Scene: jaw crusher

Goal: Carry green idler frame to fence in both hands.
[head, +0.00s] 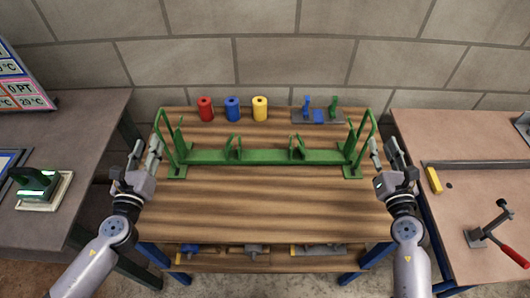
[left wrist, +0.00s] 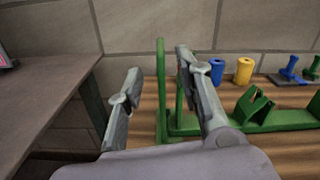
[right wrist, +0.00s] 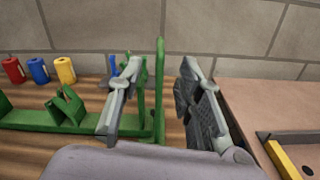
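The green idler frame (head: 265,157) lies across the wooden bench, a long bar with brackets and a tall upright loop at each end. My left gripper (head: 146,150) is open beside its left end. In the left wrist view, the left upright (left wrist: 161,95) shows between the open fingers (left wrist: 155,75). My right gripper (head: 383,152) is open beside the right end. In the right wrist view, the right upright (right wrist: 159,95) shows in the gap between the open fingers (right wrist: 158,75). I cannot tell whether either upright is touched. No fence is recognisable.
Red (head: 205,109), blue (head: 232,108) and yellow (head: 260,108) cylinders stand at the back of the wooden bench (head: 270,215), near a grey plate (head: 299,117) with blue and green parts. Side tables (head: 87,135) (head: 450,215) flank the bench. A brick wall is behind.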

